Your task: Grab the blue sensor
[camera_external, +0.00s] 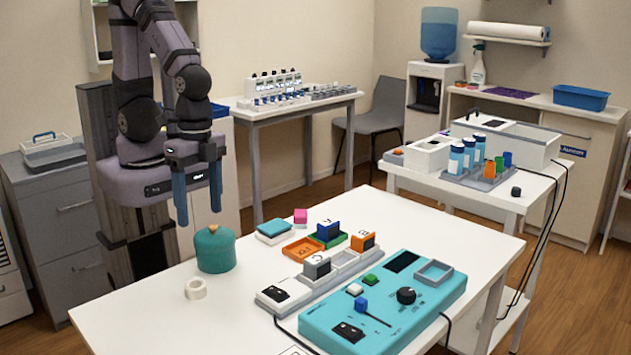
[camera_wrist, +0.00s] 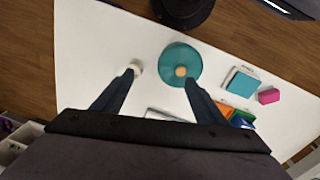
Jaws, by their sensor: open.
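A blue block with a dark face (camera_external: 328,230), which looks like the blue sensor, stands in a green tray (camera_external: 334,241) on the white table. My gripper (camera_external: 199,217) is open and empty, pointing down above the table's left part, well left of the blue block. In the wrist view my gripper's fingers (camera_wrist: 159,78) are spread apart.
A teal round pot (camera_external: 215,250) stands just below my gripper, with a white tape roll (camera_external: 195,288) beside it. An orange tray (camera_external: 302,249), grey block (camera_external: 317,267) and orange block (camera_external: 362,241) crowd the blue block. A teal control panel (camera_external: 432,300) lies in front.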

